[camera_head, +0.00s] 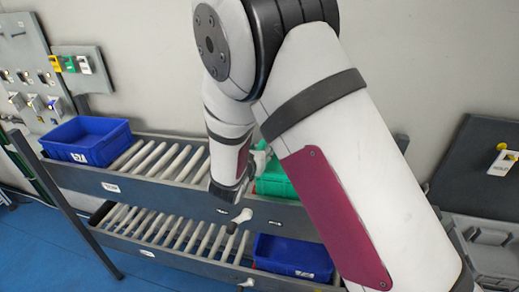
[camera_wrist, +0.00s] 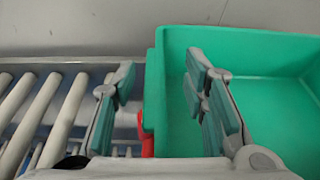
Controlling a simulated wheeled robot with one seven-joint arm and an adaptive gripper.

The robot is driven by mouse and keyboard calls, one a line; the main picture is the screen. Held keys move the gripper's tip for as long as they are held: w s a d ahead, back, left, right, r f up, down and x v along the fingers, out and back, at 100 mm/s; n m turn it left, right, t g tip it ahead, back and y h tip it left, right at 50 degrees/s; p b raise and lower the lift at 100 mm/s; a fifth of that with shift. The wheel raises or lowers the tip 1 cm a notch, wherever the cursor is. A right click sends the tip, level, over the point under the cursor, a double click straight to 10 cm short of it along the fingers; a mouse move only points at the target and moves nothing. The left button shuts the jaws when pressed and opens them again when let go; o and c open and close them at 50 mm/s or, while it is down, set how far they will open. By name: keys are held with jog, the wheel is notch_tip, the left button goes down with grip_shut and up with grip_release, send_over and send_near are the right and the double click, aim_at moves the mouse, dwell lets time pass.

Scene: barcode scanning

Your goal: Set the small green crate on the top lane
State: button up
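The small green crate (camera_head: 273,182) sits on the top lane (camera_head: 165,186) of the roller rack, partly hidden behind my arm. In the wrist view the open green crate (camera_wrist: 275,62) fills the right side and looks empty in the part that shows. My gripper (camera_wrist: 160,75) is open with its fingers apart. The left finger is outside the crate, over the rollers side, and the right finger is over the crate's inside. The crate's left wall lies between them, with a gap visible on both sides. Whether the fingers touch the wall is not clear.
A blue crate (camera_head: 87,141) stands at the left end of the top lane. Another blue crate (camera_head: 292,257) is on the lower lane (camera_head: 180,233). Bare rollers (camera_wrist: 55,115) lie left of the green crate. A wall panel (camera_head: 485,165) hangs at right.

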jog(key=shift+s, duration=0.1)
jog(key=v, duration=1.2)
jog(key=s+d+r+m+g+h, duration=0.1)
jog(key=s+d+r+m+g, duration=0.2)
jog(key=d+m, duration=0.35)
jog(key=s+d+r+m+g+h, duration=0.25)
jog(key=s+d+m, duration=0.2)
jog(key=d, duration=0.35)
jog(key=s+d+r+m+g, duration=0.3)
jog(key=d+r+m, duration=0.1)
jog(key=d+m, duration=0.25)
jog(key=s+a+r+m+y, duration=0.1)
jog(key=s+r+m+y, duration=0.1)
jog(key=s+m+y, duration=0.2)
jog(key=s+r+m+y, duration=0.3)
jog(key=s+m+y, duration=0.1)
jog(key=s+m, duration=0.6)
jog(key=shift+a+r+m+b, duration=0.35)
jog(key=shift+a+m+b, duration=0.05)
jog(key=shift+m, duration=0.35)
jog(key=shift+y, duration=0.25)
